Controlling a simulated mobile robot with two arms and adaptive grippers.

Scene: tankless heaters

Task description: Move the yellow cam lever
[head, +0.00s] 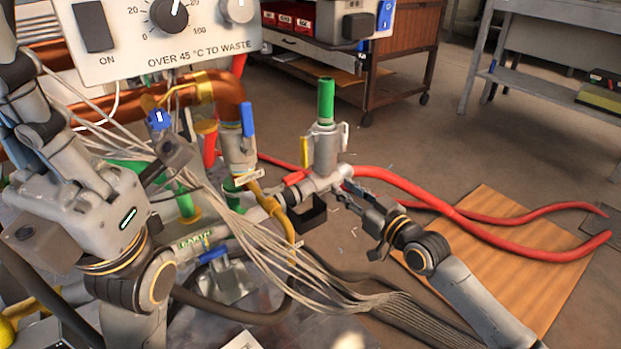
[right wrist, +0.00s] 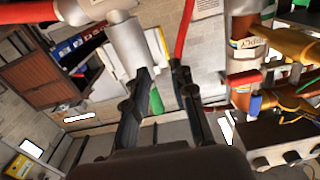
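The yellow cam lever (head: 304,152) stands upright on the left side of a grey metal coupling (head: 325,148) in the head view. A pale lever (head: 345,137) is on the coupling's right side, and a green hose piece (head: 325,100) rises from its top. In the right wrist view the coupling (right wrist: 131,45) appears inverted, with a thin yellowish strip (right wrist: 164,42) beside it. My right gripper (head: 345,194) is low and right of the coupling; its fingers (right wrist: 162,68) are apart with nothing clearly between them. My left gripper (head: 42,130) is at far left, its fingertips unclear.
Red hoses (head: 430,200) run right from the coupling's base. Grey cables (head: 260,245), copper pipe (head: 228,95) and a blue valve handle (head: 248,119) crowd the left. A white control panel (head: 165,40) overhangs at top left. A wooden board (head: 490,270) lies on the floor.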

